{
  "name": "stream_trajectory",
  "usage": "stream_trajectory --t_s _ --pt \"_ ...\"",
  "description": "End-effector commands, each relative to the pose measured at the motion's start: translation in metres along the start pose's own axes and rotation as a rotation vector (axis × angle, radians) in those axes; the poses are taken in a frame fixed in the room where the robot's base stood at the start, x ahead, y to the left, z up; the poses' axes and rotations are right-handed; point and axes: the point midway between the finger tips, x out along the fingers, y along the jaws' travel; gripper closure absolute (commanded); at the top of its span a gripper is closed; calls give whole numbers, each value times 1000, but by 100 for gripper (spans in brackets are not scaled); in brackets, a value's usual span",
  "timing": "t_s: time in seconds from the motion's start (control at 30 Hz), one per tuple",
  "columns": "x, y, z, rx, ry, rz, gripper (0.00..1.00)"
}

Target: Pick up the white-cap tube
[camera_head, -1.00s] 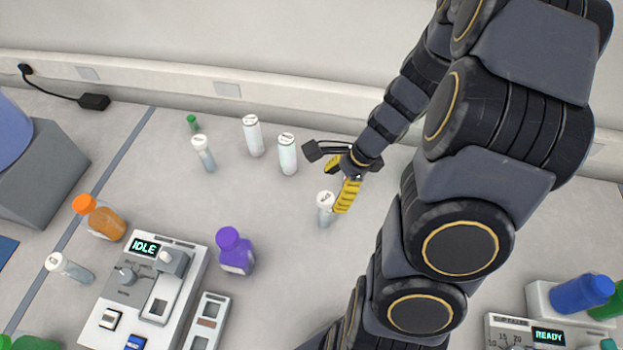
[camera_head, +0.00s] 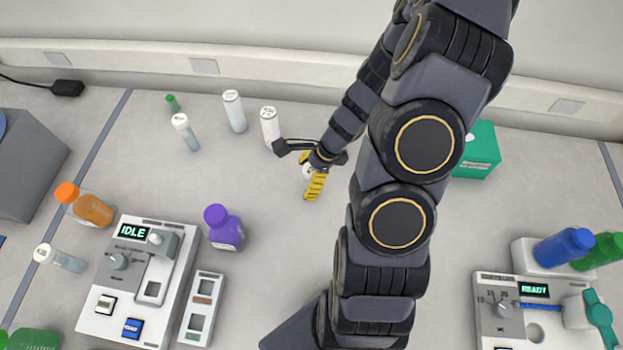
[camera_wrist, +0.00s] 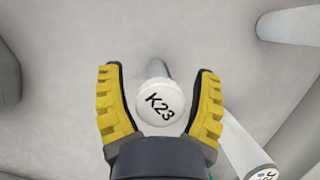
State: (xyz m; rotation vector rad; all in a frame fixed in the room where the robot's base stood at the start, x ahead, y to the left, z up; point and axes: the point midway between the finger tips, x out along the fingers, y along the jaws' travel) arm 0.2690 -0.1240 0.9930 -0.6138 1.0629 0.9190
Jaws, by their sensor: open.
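A white-cap tube, its round cap (camera_wrist: 160,106) marked K23, stands between the two yellow fingers of my gripper (camera_wrist: 158,72) in the wrist view. My gripper is open, with a narrow gap between the cap and each finger. The tube's clear body (camera_wrist: 157,69) shows behind the cap. In the head view my gripper (camera_head: 312,173) is over this tube, and only a bit of its white cap (camera_head: 307,172) shows between the fingers. Other white-cap tubes are a thin one (camera_head: 186,131) at the back left and a tilted or lying one (camera_head: 60,258) at the left.
Two white containers (camera_head: 234,111) (camera_head: 269,126) stand just left of my gripper. A purple bottle (camera_head: 223,228), an orange bottle (camera_head: 85,205) and the IDLE device (camera_head: 138,275) are farther left. A green box (camera_head: 477,150) and the READY device (camera_head: 525,310) are at the right.

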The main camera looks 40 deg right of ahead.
Motion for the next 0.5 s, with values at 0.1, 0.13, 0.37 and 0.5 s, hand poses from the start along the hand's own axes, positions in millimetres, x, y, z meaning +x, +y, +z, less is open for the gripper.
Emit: stream_trajectory --t_s 0.1,0.13,0.37,0.5 --pt "0 0 0 0 0 0 56" --pt "0 0 0 0 0 0 65" --pt "0 0 0 0 0 0 86" --pt "0 0 0 0 1 0 86"
